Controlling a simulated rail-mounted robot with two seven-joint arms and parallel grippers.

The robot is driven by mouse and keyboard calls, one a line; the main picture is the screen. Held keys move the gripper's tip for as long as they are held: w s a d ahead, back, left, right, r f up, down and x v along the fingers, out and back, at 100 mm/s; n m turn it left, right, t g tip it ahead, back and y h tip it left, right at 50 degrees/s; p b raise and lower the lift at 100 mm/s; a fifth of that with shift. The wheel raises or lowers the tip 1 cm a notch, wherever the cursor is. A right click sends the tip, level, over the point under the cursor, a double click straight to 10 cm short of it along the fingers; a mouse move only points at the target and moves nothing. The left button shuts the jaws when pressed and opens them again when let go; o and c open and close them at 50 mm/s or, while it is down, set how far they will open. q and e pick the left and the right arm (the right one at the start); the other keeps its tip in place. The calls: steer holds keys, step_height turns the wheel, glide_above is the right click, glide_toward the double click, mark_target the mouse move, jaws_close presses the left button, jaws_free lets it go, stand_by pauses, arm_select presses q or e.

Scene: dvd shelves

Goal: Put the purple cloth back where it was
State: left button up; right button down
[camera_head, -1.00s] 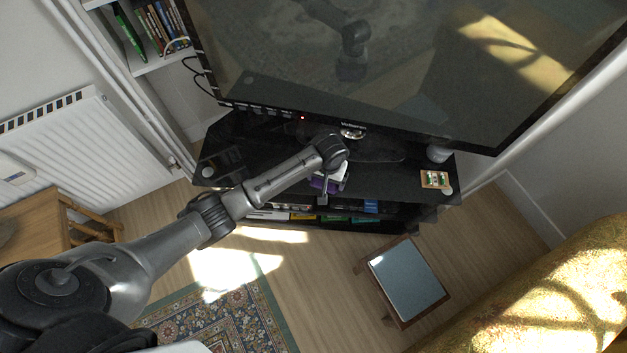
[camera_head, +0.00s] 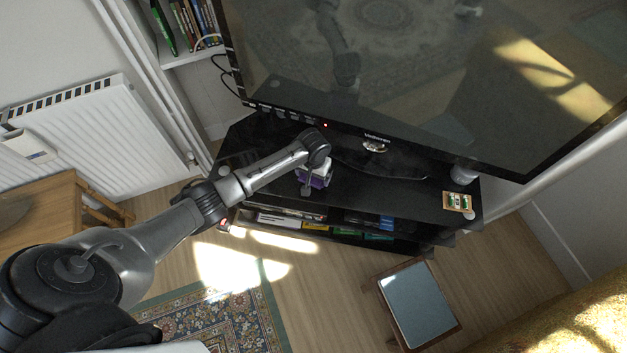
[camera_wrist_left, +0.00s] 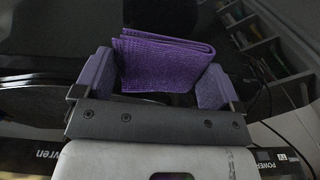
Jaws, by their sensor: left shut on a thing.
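The purple cloth (camera_wrist_left: 165,63) is folded and sits between the two purple-padded fingers of my left gripper (camera_wrist_left: 155,88) in the left wrist view. My left gripper is shut on it. In the head view my left gripper (camera_head: 312,187) is over the front edge of the black TV stand (camera_head: 405,193), left of the TV's logo. Only a small purple patch shows there, and I cannot tell cloth from finger pads. Whether the cloth touches the stand top is unclear. My right gripper is not in view.
The large TV (camera_head: 400,75) stands close behind my left gripper. A small picture card (camera_head: 458,202) lies at the stand's right end. Cases fill the shelf below. A blue-topped stool (camera_head: 418,303) stands in front. A bookshelf (camera_head: 185,55) and radiator (camera_head: 90,135) are at left.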

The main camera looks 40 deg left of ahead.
mark_target(314, 180)
arm_select(q)
step_height(314, 180, down, 4)
steer(key=shift+r+b, duration=0.1)
steer(key=shift+b, duration=0.65)
steer(key=shift+f, duration=0.2)
steer(key=o, duration=0.5)
steer(key=shift+o, duration=0.2)
steer(key=shift+r, duration=0.1)
